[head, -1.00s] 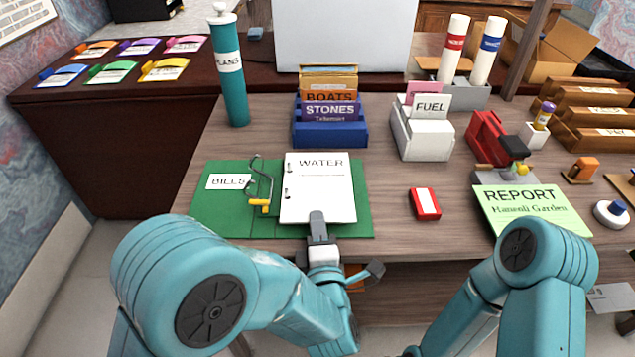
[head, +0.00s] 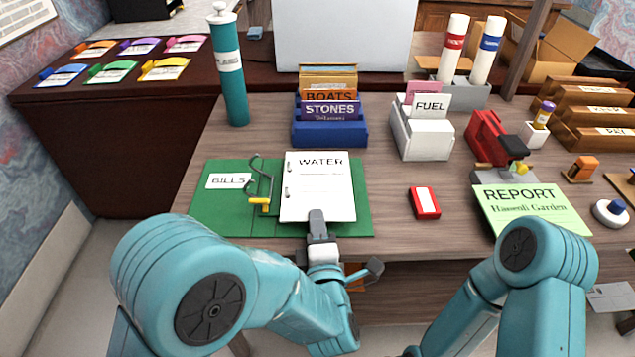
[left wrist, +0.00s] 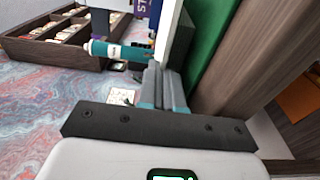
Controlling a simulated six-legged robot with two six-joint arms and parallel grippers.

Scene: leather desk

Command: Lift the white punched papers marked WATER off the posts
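The white punched papers marked WATER (head: 325,190) lie on the right part of a green folder (head: 223,218). Two dark posts show at holes along their left edge. A wire arch with a yellow lever (head: 260,203) stands just left of them, beside a BILLS label (head: 229,181). My left gripper (head: 317,218) is at the papers' near edge, one finger over the top sheet; the finger beneath is hidden. In the left wrist view its fingers (left wrist: 163,78) are close together at the white papers (left wrist: 171,30) and look shut on them. My right gripper is out of view.
Behind the folder stand a blue STONES card box (head: 330,132) and a white FUEL box (head: 421,135). A teal tube (head: 232,90) stands at back left. A red box (head: 424,203) and the green REPORT pad (head: 530,208) lie to the right, with bare desk between.

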